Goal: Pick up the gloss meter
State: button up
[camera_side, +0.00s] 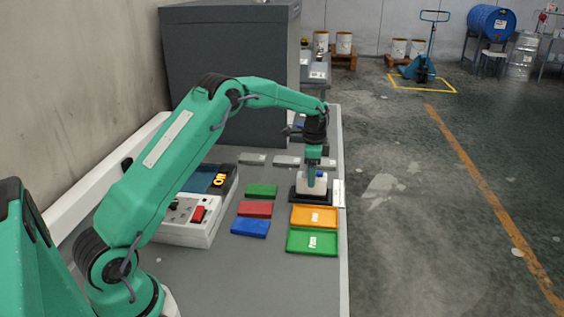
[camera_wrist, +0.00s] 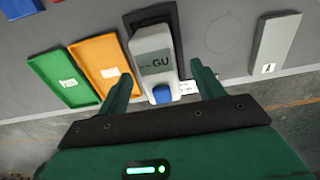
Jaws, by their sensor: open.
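The gloss meter is a pale grey-white block with a grey "GU" display and a blue button, seen in the wrist view (camera_wrist: 152,45). It rests on a dark plate (camera_wrist: 176,18). In the side view the gloss meter (camera_side: 303,184) is partly hidden behind my gripper (camera_side: 313,180), which points down at it. In the wrist view my gripper (camera_wrist: 164,82) is open, with one finger to each side of the meter's near end. Gaps show between the fingers and the meter, and I cannot tell the exact height of the fingertips.
An orange tray (camera_side: 315,208) and a green tray (camera_side: 312,242) lie beside the plate. Green (camera_side: 261,190), red (camera_side: 255,209) and blue (camera_side: 250,228) panels and a white control box (camera_side: 186,232) lie to the left. The bench edge is close on the right.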

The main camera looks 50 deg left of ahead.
jog(key=shift+f, duration=2.2)
jog(key=shift+r, duration=0.1)
jog(key=c, duration=1.3)
